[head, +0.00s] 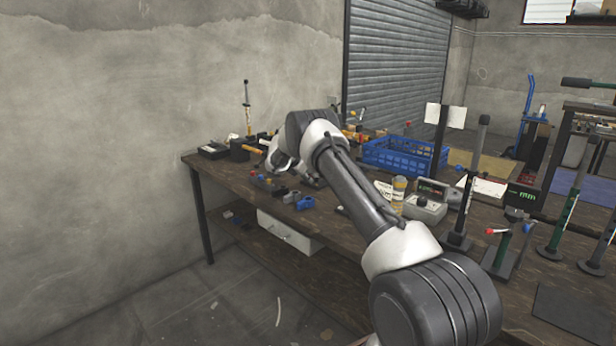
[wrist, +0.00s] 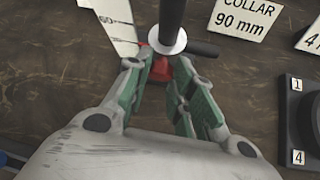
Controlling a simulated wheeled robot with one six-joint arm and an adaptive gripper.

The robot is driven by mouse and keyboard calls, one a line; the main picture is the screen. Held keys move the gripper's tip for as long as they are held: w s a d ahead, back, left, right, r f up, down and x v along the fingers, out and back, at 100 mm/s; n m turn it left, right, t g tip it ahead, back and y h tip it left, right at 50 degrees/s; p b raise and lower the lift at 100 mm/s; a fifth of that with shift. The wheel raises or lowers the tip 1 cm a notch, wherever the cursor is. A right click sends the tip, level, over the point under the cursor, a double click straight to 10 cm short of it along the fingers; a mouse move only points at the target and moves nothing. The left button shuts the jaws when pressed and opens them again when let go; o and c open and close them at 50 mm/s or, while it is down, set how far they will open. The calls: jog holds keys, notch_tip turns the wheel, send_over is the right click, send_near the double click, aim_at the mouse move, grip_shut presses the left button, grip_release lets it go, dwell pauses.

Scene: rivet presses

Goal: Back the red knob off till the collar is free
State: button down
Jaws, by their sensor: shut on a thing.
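In the wrist view, the red knob (wrist: 160,69) sits between the green-padded fingertips of my gripper (wrist: 161,65), which is shut on it. Just beyond it stands a dark upright post (wrist: 171,14) with a white ring (wrist: 167,42) around it. A dark bar (wrist: 204,49) sticks out to the right of the ring. I cannot tell whether the collar is loose or tight on the post. A white scale plate (wrist: 112,22) marked 60 is at the left.
A card (wrist: 246,15) reading "COLLAR 90 mm" lies on the bench. A dark block (wrist: 300,125) with numbers 1 and 4 is at the right. In the head view, a blue crate (head: 398,158) and several other stands occupy the bench (head: 232,180).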

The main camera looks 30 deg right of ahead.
dwell(0.3)
jog(key=c, duration=1.2)
grip_release()
jog(key=shift+c, duration=0.2)
jog(key=v, duration=1.2)
jog(key=shift+w, duration=0.1)
